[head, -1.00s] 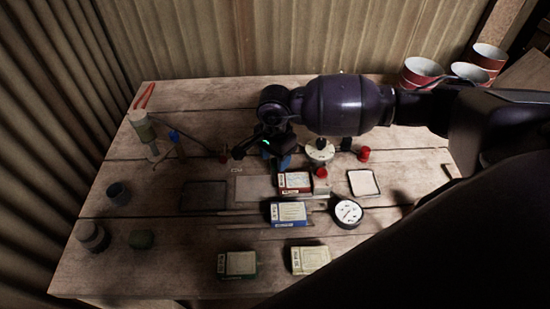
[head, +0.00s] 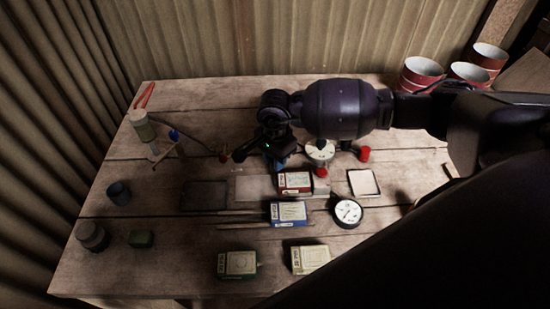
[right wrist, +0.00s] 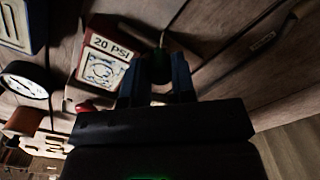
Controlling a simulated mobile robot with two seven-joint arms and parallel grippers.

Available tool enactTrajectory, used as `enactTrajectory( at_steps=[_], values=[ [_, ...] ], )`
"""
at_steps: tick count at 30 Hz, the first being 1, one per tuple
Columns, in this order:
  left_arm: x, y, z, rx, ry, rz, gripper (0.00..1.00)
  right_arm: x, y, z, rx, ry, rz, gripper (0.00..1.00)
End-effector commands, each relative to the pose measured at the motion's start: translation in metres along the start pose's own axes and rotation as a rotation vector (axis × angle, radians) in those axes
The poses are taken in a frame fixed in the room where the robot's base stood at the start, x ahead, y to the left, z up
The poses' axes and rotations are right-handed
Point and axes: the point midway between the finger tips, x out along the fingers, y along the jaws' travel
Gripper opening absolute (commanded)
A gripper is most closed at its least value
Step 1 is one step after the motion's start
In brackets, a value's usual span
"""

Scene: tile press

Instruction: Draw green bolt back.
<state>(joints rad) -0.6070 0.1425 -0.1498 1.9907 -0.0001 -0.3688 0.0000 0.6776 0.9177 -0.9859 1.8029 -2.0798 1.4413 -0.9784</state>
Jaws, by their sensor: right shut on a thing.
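My right gripper (head: 278,163) is over the back middle of the table, pointing down, beside a white round dial (head: 320,150). In the right wrist view its blue fingers (right wrist: 156,80) are closed on a small dark green knob (right wrist: 156,66), which looks like the green bolt's handle. A thin rod or edge shows just beyond the knob. In the head view the gripper and arm hide the bolt, so how far it is drawn cannot be told. My left gripper is not in view.
A red box (head: 296,181) labelled 20 PSI lies close in front of the gripper, with a blue box (head: 288,213) nearer. Red knobs (head: 363,154) stand right of it. A round gauge (head: 347,212) lies at right. Red cups (head: 421,74) stand at the back right.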

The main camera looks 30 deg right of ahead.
Motion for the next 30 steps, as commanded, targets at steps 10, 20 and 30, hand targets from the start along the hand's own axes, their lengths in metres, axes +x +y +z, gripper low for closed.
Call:
enactTrajectory(
  at_steps=[10,20,30],
  values=[
    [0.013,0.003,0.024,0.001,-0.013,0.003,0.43,0.003,-0.024,-0.025,0.003,0.003,0.0,0.0],
    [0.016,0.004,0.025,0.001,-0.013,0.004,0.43,-0.001,-0.032,-0.033,0.002,0.003,-0.003,0.0],
    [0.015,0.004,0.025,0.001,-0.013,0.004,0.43,-0.001,-0.032,-0.032,0.001,0.002,-0.002,0.5]
  ],
)
